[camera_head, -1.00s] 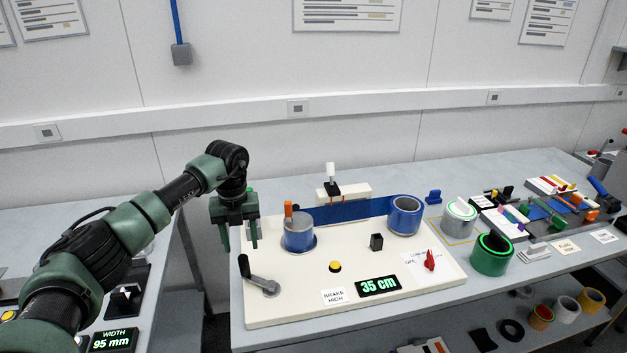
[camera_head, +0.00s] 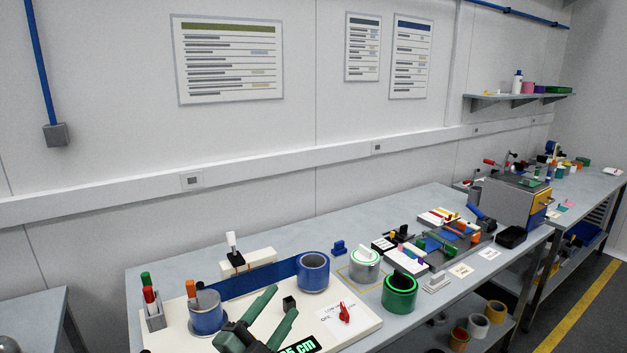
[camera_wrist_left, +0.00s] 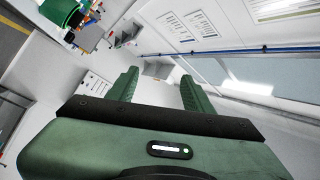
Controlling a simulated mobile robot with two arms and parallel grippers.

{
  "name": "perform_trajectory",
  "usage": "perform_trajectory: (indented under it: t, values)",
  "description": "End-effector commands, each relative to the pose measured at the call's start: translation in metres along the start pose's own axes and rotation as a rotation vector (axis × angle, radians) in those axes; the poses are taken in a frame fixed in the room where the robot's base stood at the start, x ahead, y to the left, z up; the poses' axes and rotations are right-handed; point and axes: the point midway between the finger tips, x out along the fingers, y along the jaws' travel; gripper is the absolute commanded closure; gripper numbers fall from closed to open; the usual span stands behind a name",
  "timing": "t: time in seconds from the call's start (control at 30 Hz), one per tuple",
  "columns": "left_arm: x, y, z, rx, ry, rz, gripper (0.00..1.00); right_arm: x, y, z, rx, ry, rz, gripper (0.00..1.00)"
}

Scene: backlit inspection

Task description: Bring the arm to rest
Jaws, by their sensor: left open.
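My left gripper (camera_head: 273,318) shows at the bottom of the head view, in front of the white panel (camera_head: 374,324) with the tape rolls. Its two green fingers are apart, with nothing between them. In the left wrist view the open fingers (camera_wrist_left: 162,90) point out toward the room, with a wall and posters beyond. In the head view the gripper covers part of the panel and of the green "cm" display (camera_head: 300,347). My right gripper is not in view.
On the panel are a left blue roll (camera_head: 207,318), a right blue roll (camera_head: 313,272) and a red knob (camera_head: 344,313). A green roll (camera_head: 399,294) stands to the right. Farther along are several parts and a grey machine (camera_head: 505,203). A yellow floor line (camera_head: 582,308) marks the aisle.

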Motion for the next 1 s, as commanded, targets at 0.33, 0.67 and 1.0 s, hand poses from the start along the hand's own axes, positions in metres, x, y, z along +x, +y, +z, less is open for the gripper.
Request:
perform_trajectory:
  t: [0.33, 0.67, 1.0]
  values:
    - [-0.203, 0.065, 0.11, -0.613, -0.952, -0.009, 0.49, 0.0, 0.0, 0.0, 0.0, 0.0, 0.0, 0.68]
    - [-0.329, 0.125, 0.086, -0.831, -1.342, 0.223, 0.49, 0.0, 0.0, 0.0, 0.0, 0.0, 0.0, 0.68]
    - [-0.402, 0.159, 0.051, -0.941, -1.539, 0.422, 0.49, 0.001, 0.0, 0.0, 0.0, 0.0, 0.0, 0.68]
